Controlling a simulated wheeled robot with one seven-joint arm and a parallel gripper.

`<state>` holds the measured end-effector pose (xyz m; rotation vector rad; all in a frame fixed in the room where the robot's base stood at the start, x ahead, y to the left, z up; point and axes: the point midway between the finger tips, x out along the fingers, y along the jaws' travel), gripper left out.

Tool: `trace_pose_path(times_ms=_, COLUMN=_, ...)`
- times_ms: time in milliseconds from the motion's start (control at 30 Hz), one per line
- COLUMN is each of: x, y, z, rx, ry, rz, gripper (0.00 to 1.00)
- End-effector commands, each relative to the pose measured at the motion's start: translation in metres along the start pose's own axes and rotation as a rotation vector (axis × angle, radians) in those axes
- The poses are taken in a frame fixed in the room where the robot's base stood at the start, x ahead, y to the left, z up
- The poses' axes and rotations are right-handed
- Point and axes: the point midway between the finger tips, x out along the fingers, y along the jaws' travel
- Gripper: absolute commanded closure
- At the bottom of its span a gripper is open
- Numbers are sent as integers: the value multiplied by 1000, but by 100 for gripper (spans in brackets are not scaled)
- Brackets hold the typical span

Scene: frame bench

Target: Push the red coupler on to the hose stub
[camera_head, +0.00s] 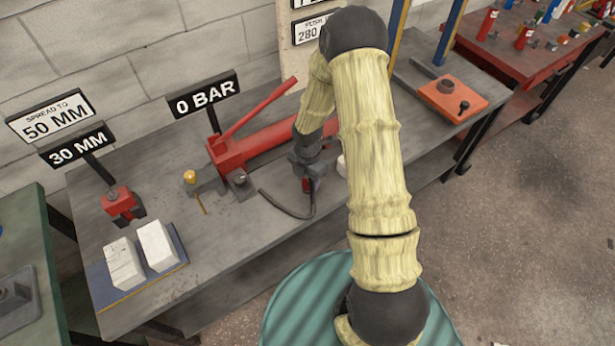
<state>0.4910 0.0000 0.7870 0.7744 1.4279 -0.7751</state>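My gripper (307,178) is low over the middle of the grey bench, pointing down. A small red part, seemingly the red coupler (309,185), shows at its fingertips. The fingers are small and dark, so I cannot tell whether they are shut on it. A black hose (285,210) lies in a curve on the bench and rises toward the gripper. I cannot make out the hose stub for certain. A red hand pump (228,152) with a raised red handle stands left of the gripper, with a dark fitting (240,182) at its front.
A grey block with a yellow knob (189,177) stands left of the pump. Signs read "0 BAR" (205,95) and "30 MM" (78,146). A red spreader (122,204) and white blocks (157,245) are at left. My arm hides part of the bench. The front middle is clear.

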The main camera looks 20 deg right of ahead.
Motion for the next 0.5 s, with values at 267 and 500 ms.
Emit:
trace_pose_path(times_ms=267, x=0, y=0, z=0, rx=0, ry=0, rz=0, gripper=43)
trace_pose_path(times_ms=500, x=-12, y=0, z=1, rx=2, ry=0, rz=2, gripper=43)
